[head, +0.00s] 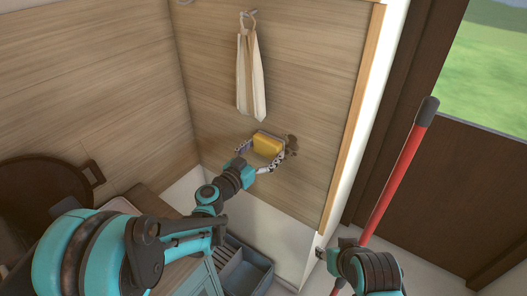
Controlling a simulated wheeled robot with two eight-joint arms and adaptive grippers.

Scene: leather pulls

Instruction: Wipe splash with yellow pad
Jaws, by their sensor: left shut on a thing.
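The yellow pad (267,144) is held against or very close to the upright wooden panel in the head view. My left gripper (266,155) is shut on it, with its patterned fingers on either side. The splash (292,145) is a dark brown stain on the panel, just right of the pad; part of it may be hidden behind the pad and finger. I cannot tell whether the pad touches the panel. My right gripper (324,252) is low on the right, small and partly hidden by its own arm, away from the splash.
A cream cloth (251,75) hangs from a hook above the pad. A red pole with a black grip (398,180) leans at the right, near my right arm. A grey compartmented bin (243,275) stands below. A dark round pan (45,200) is at the left.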

